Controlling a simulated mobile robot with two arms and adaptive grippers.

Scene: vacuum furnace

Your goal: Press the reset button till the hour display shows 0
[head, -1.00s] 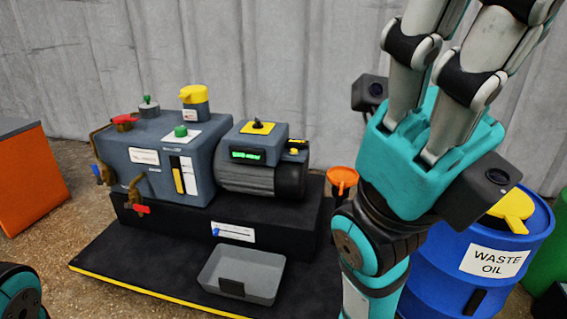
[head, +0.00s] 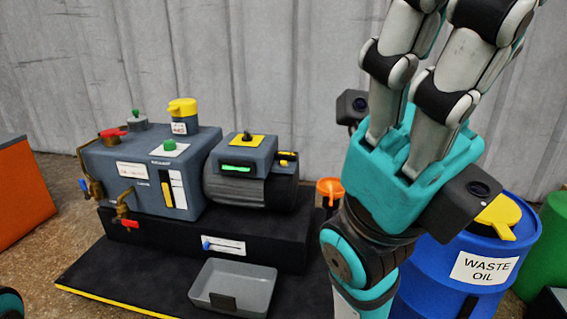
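A grey pump unit (head: 135,190) stands on a black plinth, left of centre. The hour display (head: 239,168) is a small lit green panel on the front of the box above the motor. Its digits are too small to read. A black knob on a yellow plate (head: 246,139) sits on top of that box, and a small yellow and black part (head: 288,158) is at its right side. I cannot tell which part is the reset button. My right gripper (head: 440,75) points up, right of the pump and apart from it; its fingertips are cut off by the top edge.
A grey tray (head: 262,290) lies on the black base in front. An orange funnel (head: 330,188) stands right of the pump. A blue waste oil drum (head: 440,260) and a green drum (head: 543,250) are at right, an orange block (head: 22,190) at left. A corrugated wall is behind.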

